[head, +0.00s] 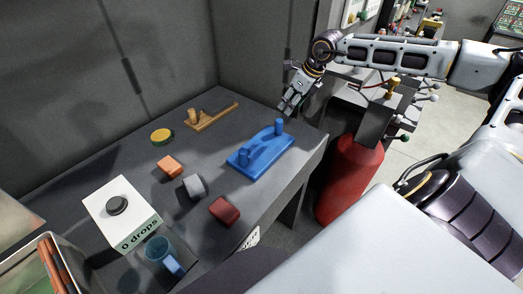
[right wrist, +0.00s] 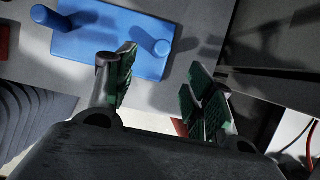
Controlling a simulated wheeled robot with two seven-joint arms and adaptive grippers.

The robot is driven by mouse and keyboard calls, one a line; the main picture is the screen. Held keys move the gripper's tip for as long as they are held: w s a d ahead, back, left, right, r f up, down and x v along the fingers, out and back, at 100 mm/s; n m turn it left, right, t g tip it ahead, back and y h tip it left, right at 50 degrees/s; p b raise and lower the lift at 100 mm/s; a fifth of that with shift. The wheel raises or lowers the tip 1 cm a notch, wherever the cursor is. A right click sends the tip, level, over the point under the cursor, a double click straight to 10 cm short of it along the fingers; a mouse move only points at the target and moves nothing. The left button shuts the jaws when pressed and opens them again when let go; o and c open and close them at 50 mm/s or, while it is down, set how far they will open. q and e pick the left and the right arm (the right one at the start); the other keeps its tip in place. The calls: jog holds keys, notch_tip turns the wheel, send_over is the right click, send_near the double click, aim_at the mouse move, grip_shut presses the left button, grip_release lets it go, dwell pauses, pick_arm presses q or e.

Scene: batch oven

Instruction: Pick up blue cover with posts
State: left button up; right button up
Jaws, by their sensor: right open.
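The blue cover with posts (head: 262,152) lies on the grey table near its right edge in the head view. It is a flat blue plate with an upright post near each end. It also shows at the top left of the right wrist view (right wrist: 112,38), with both posts visible. My right gripper (head: 284,110) is open and empty, above the table near the cover's far right post. In the right wrist view its two green-padded fingers (right wrist: 160,95) are apart, with nothing between them. My left gripper is not in view.
On the table are a wooden piece with a peg (head: 212,117), a yellow round item (head: 162,135), orange (head: 170,167), grey (head: 194,186) and red (head: 224,211) blocks, a white button box (head: 122,213) and a blue mug (head: 160,253). A red cylinder (head: 350,180) stands beside the table.

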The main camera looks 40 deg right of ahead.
send_over(281, 121)
jog(key=s, duration=0.2)
jog(key=shift+f, duration=2.3)
jog(key=shift+w+f+p, duration=0.15)
jog(key=shift+f+p, duration=0.3)
jog(key=shift+f, duration=0.15)
jog(key=shift+w+f, duration=0.1)
jog(key=shift+f, duration=0.1)
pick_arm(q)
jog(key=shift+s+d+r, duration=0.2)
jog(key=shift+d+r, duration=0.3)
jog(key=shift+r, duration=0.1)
pick_arm(e)
jog(key=shift+x, duration=0.95)
jog(key=shift+f, duration=0.1)
jog(key=shift+p+x, duration=0.7)
jog(key=shift+x, duration=0.65)
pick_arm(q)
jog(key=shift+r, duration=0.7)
pick_arm(e)
jog(key=shift+d+x, duration=0.2)
jog(key=shift+x, duration=1)
